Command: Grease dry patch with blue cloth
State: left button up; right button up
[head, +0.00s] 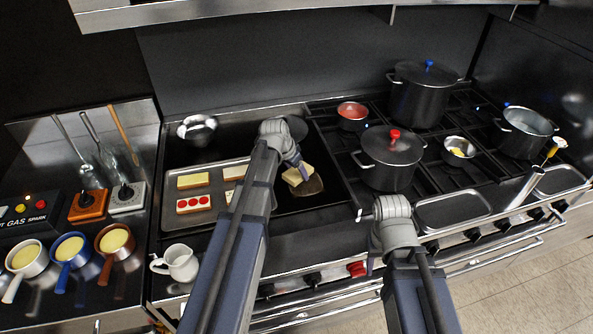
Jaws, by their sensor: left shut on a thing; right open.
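My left gripper (301,168) reaches over the dark griddle (335,165) and is shut on a pale yellow, folded-looking piece (294,177). A brown patch (311,188) lies right under and beside this piece; whether they touch is unclear. I cannot make out a clearly blue cloth; only a small bluish part shows at the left fingertips, and it may be the fingers. My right gripper (372,264) is open and empty in front of the stove's front edge, its fingers partly hidden by its wrist.
A tray (225,172) with food pieces lies left of my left arm, and a steel bowl (197,129) stands behind it. A white jug (177,262) stands in front. A red-knobbed pot (391,158) and other pots crowd the burners at right.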

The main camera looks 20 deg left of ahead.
pick_arm(q)
jog(key=shift+r+p, duration=1.8)
jog(key=shift+r, duration=0.35)
notch_tip(320, 180, up, 3)
jog(key=p, duration=0.3)
jog(key=shift+r, duration=0.1)
jog(key=shift+f, duration=0.2)
